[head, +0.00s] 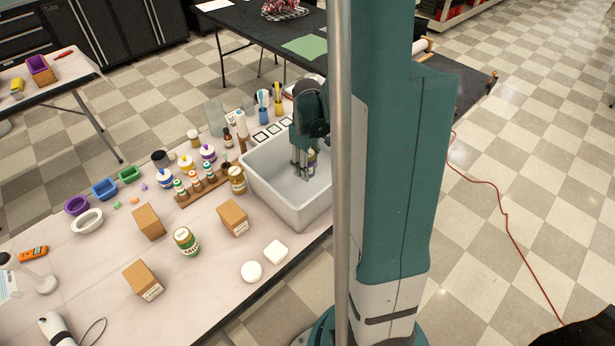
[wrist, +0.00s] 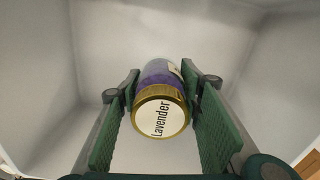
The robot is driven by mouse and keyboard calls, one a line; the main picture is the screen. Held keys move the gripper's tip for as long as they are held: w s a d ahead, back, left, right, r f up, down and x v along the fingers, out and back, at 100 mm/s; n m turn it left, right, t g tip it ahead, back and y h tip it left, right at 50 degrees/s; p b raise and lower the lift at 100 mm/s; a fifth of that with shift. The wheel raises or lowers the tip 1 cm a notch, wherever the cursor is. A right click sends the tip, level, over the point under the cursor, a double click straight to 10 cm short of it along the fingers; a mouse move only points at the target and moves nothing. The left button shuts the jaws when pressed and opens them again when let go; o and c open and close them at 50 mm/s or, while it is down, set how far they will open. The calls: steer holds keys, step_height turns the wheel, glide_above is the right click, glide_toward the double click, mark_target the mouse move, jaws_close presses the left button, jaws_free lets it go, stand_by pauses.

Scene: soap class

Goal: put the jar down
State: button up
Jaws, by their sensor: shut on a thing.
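The jar (wrist: 160,112) has a gold lid with a white top marked "Lavender" and a purple body. My gripper (wrist: 165,100) is shut on it, with a green pad on each side. In the head view my gripper (head: 302,168) points down inside the grey bin (head: 262,186), and part of the jar (head: 312,160) shows beside the fingers. The bin's pale walls surround the jar in the wrist view. I cannot tell whether the jar touches the bin's floor.
The white table (head: 205,295) left of the bin holds a green-labelled jar (head: 187,241), cardboard boxes (head: 233,217), white soap bars (head: 275,252) and a wooden rack (head: 203,187) of small bottles. A gold-lidded jar (head: 237,180) stands close to the bin's left wall. The bin's near floor looks bare.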

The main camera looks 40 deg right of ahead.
mark_target(307, 184)
steer(key=shift+f, duration=1.1)
steer(key=shift+f, duration=0.1)
steer(key=shift+f+b, duration=0.65)
steer(key=shift+f, duration=1.15)
steer(key=shift+f, duration=0.15)
steer(key=o, duration=1)
steer(key=shift+r, duration=0.2)
steer(key=shift+r+p, duration=1.3)
steer(key=shift+r, duration=4.7)
